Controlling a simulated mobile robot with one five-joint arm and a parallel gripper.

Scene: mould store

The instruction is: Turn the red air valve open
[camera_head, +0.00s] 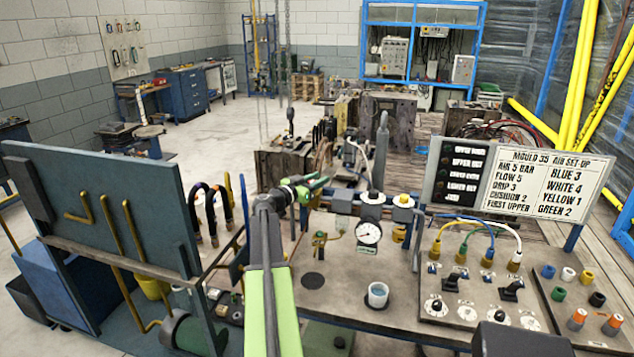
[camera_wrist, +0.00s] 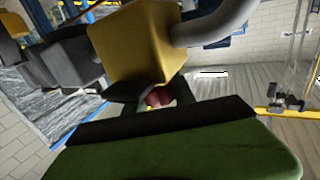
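My gripper (camera_head: 320,186) is held out over the bench, its dark green fingers close to the pipework left of the round gauge (camera_head: 368,233). In the wrist view a small red part (camera_wrist: 159,97), likely the red air valve's handle, shows between the fingers of my gripper (camera_wrist: 160,93). Its lower part is hidden behind the gripper's black edge. A yellow block (camera_wrist: 137,45) with a grey pipe stands just beyond it. I cannot tell whether the fingers touch the red part or how wide they are apart. In the head view I cannot make out the red valve.
A cup (camera_head: 377,295) stands on the bench, with a brass fitting (camera_head: 320,243) behind it. A control panel (camera_head: 480,300) with coloured hoses is at right, below a set-up sign (camera_head: 545,180). A blue-grey board (camera_head: 100,210) stands at left.

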